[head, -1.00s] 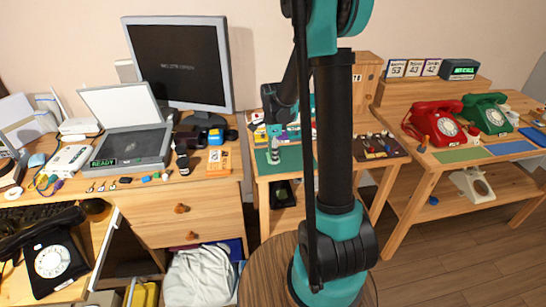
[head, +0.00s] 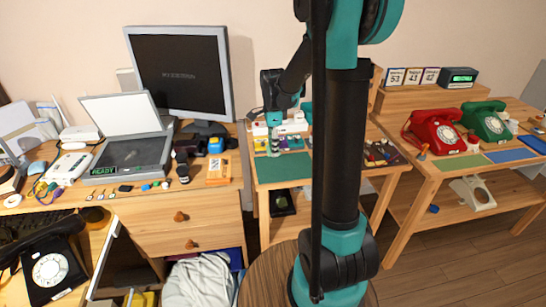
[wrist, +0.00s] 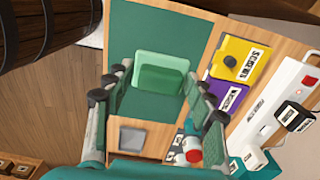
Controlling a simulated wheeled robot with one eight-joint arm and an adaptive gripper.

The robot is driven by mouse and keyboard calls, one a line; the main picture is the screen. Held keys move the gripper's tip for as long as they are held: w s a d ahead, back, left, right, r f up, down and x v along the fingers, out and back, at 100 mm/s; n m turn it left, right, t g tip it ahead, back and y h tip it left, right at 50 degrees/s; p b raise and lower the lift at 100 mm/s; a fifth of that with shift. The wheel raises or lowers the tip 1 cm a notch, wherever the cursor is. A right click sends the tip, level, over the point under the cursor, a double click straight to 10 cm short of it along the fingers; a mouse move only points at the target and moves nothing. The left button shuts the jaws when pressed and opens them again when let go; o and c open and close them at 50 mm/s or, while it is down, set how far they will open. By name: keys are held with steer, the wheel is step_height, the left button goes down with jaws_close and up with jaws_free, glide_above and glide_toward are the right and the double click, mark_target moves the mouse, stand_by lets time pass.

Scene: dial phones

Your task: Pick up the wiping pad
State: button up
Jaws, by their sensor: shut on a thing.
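The wiping pad (wrist: 160,76) is a pale green, rounded block. It shows in the wrist view between my fingertips, over the dark green mat (wrist: 190,30). My gripper (wrist: 158,73) is shut on the pad, with one finger at each side of it. In the head view my gripper (head: 273,146) is at the back left part of the green mat (head: 286,170) on the small wooden table. The pad is too small to make out in the head view.
Yellow (wrist: 240,58) and purple (wrist: 228,95) labelled pieces, a white switch strip (wrist: 275,100) and a grey square (wrist: 132,138) lie around the mat. A monitor (head: 180,70) stands on the left desk. Red (head: 437,130) and green (head: 487,120) phones stand on the right table.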

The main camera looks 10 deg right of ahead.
step_height(320, 180, up, 12)
steer(key=shift+r, duration=0.15)
stand_by(0.3)
steer(key=o, duration=0.6)
steer(key=shift+c, duration=0.2)
steer(key=c, duration=0.3)
